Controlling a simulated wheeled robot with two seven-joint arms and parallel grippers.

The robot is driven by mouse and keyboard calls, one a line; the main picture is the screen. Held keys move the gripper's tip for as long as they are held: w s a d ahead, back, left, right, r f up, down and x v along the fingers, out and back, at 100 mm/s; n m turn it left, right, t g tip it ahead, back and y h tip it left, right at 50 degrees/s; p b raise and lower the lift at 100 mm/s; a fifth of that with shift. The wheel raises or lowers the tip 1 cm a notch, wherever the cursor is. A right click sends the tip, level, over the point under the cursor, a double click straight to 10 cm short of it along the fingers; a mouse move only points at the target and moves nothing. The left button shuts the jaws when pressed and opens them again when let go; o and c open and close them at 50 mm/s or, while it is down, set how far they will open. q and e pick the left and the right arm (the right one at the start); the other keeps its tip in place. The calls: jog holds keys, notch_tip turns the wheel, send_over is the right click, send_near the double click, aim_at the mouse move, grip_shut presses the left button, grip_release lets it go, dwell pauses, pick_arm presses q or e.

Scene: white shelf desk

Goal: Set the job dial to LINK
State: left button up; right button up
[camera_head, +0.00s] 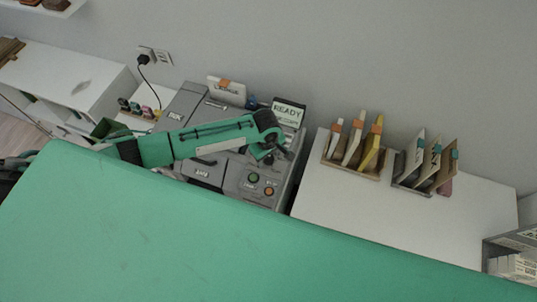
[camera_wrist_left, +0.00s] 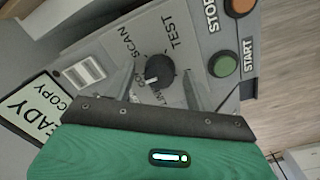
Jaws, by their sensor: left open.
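The grey machine (camera_head: 236,176) stands against the wall. Its job dial (camera_wrist_left: 161,68) is a dark round knob with a white mark, ringed by the labels SCAN, TEST and others partly hidden. The white mark points to the lower left in the left wrist view; I cannot tell exactly which label it meets. The display (camera_wrist_left: 38,108) reads READY COPY, and READY shows in the head view (camera_head: 288,112). My left gripper (camera_head: 279,154) is over the panel, open. In the left wrist view its fingers (camera_wrist_left: 158,86) are on either side of the dial; contact cannot be told.
The green START button (camera_wrist_left: 225,66) and orange STOP button (camera_wrist_left: 241,6) sit beside the dial. A white switch (camera_wrist_left: 84,72) is on the other side. A white table (camera_head: 400,215) at the right holds two file racks (camera_head: 355,170). A plug (camera_head: 144,59) is in the wall.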

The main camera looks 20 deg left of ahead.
pick_arm(q)
jog(key=c, duration=1)
jog(key=shift+o, duration=0.2)
